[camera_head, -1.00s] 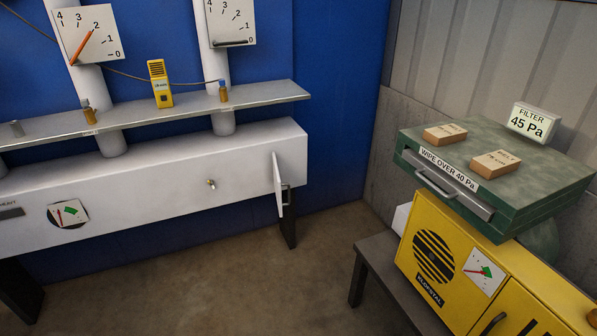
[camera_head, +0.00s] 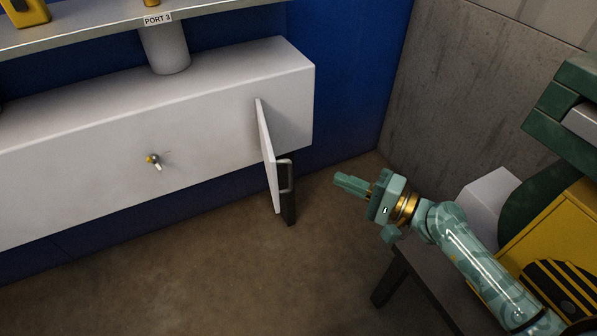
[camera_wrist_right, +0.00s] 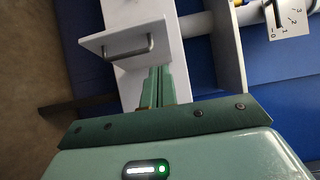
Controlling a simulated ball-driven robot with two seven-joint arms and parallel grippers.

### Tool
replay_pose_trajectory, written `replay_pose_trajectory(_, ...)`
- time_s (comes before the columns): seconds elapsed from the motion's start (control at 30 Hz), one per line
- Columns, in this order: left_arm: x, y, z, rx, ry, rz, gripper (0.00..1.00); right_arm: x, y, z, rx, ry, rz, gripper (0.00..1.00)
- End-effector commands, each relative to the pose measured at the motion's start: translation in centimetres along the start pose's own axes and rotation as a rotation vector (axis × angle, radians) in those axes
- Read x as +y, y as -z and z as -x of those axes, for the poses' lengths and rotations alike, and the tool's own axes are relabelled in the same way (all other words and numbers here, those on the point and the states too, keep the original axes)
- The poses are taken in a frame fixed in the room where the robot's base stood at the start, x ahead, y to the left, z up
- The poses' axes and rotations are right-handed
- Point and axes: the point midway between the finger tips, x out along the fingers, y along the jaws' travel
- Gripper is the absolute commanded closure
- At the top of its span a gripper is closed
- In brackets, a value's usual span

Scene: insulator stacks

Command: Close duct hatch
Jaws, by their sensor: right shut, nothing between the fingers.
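The duct hatch (camera_head: 266,156) is a white panel standing open, swung out from the front of the white duct (camera_head: 200,100) near its right end. A grey bar handle (camera_head: 286,176) sits on the hatch's right-hand face. My right gripper (camera_head: 352,184) is shut and empty, to the right of the handle and apart from it, pointing left toward it. In the right wrist view the hatch (camera_wrist_right: 110,40) and its handle (camera_wrist_right: 128,48) show beyond the closed fingers (camera_wrist_right: 158,88). My left gripper is not in view.
A shelf (camera_head: 100,32) runs above the duct. A dark bench (camera_head: 430,285) with a yellow cabinet (camera_head: 560,235) stands at the right, below my right arm. The floor before the duct is clear.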

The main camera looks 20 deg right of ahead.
Motion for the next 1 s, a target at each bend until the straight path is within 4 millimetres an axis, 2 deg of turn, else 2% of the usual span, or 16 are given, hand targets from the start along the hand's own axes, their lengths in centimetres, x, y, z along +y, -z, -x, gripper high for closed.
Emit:
replay_pose_trajectory(0.43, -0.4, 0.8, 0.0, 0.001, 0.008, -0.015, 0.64, 0.0, 0.1, -9.0, 0.002, 0.0, 0.001, 1.0)
replay_pose_trajectory(0.5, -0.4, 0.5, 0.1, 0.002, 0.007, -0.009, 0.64, -0.1, -0.9, -9.8, 0.001, -0.001, 0.0, 1.0)
replay_pose_trajectory(0.7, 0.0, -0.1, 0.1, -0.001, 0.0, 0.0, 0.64, 0.0, -2.4, -11.3, 0.003, -0.001, 0.001, 1.0)
replay_pose_trajectory(1.0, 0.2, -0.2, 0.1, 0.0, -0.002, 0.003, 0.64, 0.1, -2.8, -11.7, 0.002, -0.003, 0.001, 1.0)
